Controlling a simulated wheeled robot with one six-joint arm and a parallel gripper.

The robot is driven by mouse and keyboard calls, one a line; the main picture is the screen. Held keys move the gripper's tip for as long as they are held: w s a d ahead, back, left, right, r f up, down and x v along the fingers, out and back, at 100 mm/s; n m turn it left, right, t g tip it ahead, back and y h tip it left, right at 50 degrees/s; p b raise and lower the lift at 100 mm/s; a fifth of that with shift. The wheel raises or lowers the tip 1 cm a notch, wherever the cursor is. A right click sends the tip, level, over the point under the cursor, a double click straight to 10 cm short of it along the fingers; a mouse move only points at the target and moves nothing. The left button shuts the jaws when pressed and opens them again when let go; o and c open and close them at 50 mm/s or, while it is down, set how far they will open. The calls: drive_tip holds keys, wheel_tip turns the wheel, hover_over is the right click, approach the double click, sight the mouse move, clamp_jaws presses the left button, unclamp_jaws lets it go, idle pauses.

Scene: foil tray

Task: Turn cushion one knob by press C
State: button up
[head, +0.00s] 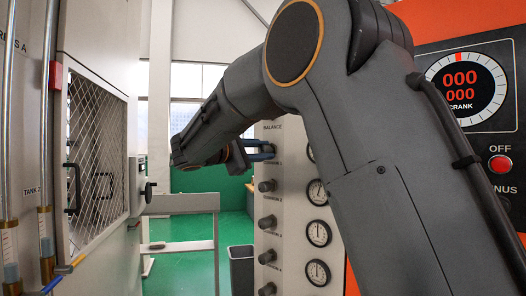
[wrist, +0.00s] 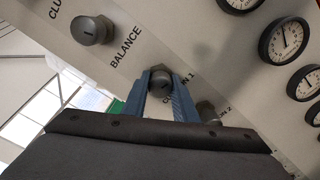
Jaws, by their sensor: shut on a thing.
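The cushion one knob (wrist: 160,82) is a round grey knob on the pale panel in the wrist view, with a partly covered label reading "...N 1" beside it. My gripper (wrist: 161,77) has its two blue fingers on either side of this knob, shut on it. In the head view my gripper (head: 262,152) is at the upper part of the panel (head: 288,240), just below the "BALANCE" label, and the gripped knob is hidden there. No "press C" label is readable.
The balance knob (wrist: 92,30) and the cushion two knob (wrist: 209,111) flank the gripped one. Several gauges (head: 318,233) line the panel's right side. A grey bin (head: 241,270) stands left of the panel. A mesh-doored cabinet (head: 98,160) is at left; green floor lies between.

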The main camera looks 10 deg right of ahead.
drive_tip(key=o, duration=1)
drive_tip(key=shift+o, duration=0.2)
drive_tip(key=shift+a, duration=0.1)
drive_tip(key=b+v, duration=0.2)
drive_tip(key=v, duration=0.5)
drive_tip(key=shift+s+a, duration=0.2)
drive_tip(key=shift+a, duration=0.05)
idle(1.2)
